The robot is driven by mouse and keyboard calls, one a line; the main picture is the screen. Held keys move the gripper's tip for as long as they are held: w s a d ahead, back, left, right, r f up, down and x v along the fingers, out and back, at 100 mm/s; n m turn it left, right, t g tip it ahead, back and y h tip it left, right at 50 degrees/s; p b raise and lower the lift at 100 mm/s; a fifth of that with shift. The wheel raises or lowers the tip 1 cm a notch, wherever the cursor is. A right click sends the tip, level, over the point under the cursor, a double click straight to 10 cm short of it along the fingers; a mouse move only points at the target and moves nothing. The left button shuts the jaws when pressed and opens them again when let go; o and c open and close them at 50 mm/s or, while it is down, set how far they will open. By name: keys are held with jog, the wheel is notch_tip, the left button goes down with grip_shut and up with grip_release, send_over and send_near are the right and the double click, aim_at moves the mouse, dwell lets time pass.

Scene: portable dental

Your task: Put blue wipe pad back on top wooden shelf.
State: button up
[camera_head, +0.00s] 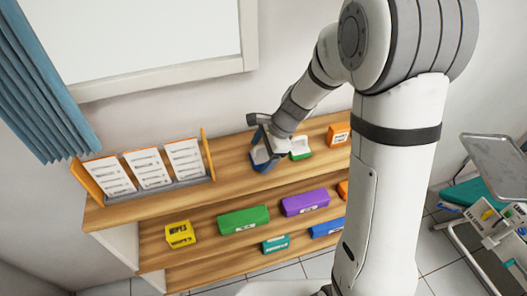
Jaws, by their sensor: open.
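A blue pack with a pale top (262,164), which looks like the blue wipe pad, rests on the top wooden shelf (234,172). My gripper (277,149) is low over the top shelf, right beside the blue pack. The jaws are open, and the fingertips are small and partly hidden by my wrist. I cannot tell whether a finger touches the pack. A green pack with a pale top (301,154) sits just right of my gripper.
A rack of printed cards (150,171) stands at the shelf's left end. An orange box (338,134) is further right. Lower shelves hold a yellow wipes box (180,234), a green box (243,219), a purple box (305,202), a teal box (276,243) and a blue box (327,228).

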jog(key=w+v, duration=0.1)
jog(key=v, duration=1)
jog(key=s+d+r+n+t+h, duration=0.1)
jog(key=s+d+r+n+h, duration=0.1)
jog(key=s+d+n, duration=0.2)
jog(key=s+d+r+n+t+h, duration=0.2)
jog(key=s+d+n, duration=0.3)
jog(key=s+n, duration=0.5)
jog(key=s+h, duration=0.1)
jog(key=s, duration=0.4)
jog(key=shift+s+d+r+n+b, duration=0.3)
jog(key=shift+s+d+r+b, duration=0.05)
jog(key=shift+s+r, duration=0.05)
jog(key=shift+f+b, duration=0.3)
jog(key=shift+f, duration=0.05)
